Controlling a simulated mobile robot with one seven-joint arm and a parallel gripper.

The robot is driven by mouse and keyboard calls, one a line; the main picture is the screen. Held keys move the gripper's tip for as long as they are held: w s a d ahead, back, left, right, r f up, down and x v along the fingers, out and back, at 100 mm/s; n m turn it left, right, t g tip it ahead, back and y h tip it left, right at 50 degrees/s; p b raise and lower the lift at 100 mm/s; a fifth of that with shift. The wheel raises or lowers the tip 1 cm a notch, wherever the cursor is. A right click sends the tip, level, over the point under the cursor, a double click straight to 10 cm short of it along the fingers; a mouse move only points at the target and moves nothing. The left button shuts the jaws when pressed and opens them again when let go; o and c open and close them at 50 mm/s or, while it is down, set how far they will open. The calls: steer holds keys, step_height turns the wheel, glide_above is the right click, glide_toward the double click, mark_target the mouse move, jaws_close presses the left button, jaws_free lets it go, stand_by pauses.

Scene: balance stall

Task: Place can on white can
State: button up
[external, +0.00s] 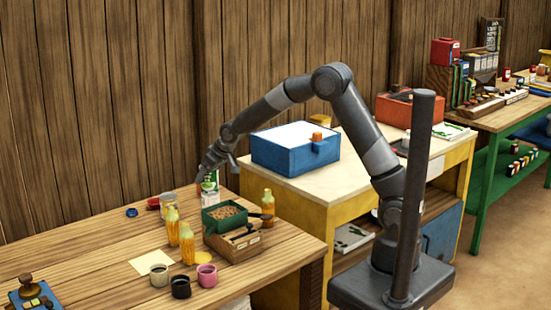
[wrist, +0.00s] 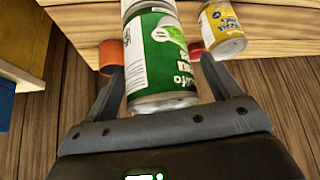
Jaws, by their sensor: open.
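A green-and-white can (wrist: 162,62) stands between my gripper's fingers in the wrist view. It also shows below the gripper in the external view (external: 210,185). A white can (wrist: 140,4) shows in part at the top edge of the wrist view, directly against the far end of the green can. The two look stacked in line, the green one above. My gripper (wrist: 155,62) is open, with one finger on each side of the green can; I cannot tell whether they touch it. In the external view my gripper (external: 207,170) is low over the table's back right.
A yellow can (wrist: 222,28) stands close to the right finger. On the wooden table (external: 95,255) are a green box (external: 222,222), yellow bottles (external: 187,243) and small cups (external: 181,287). A blue box (external: 290,152) stands on the neighbouring table. The table's left part is mostly clear.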

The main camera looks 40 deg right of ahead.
steer(key=s+d+r+m, duration=0.1)
steer(key=s+d+r, duration=0.4)
steer(key=s+r, duration=0.25)
steer(key=s+d+r, duration=0.5)
steer(key=s+r, duration=0.2)
steer(key=r, duration=0.2)
steer(key=s+d+m, duration=0.1)
steer(key=s+d, duration=0.3)
steer(key=s, duration=0.5)
steer(key=s+d+h, duration=0.1)
steer(key=s+d, duration=0.3)
steer(key=s, duration=0.5)
steer(key=s+d+f+m+h, duration=0.1)
steer(key=s+d, duration=0.3)
steer(key=s, duration=0.5)
steer(key=shift+s+m+g, duration=0.25)
steer(key=shift+m+g, duration=0.05)
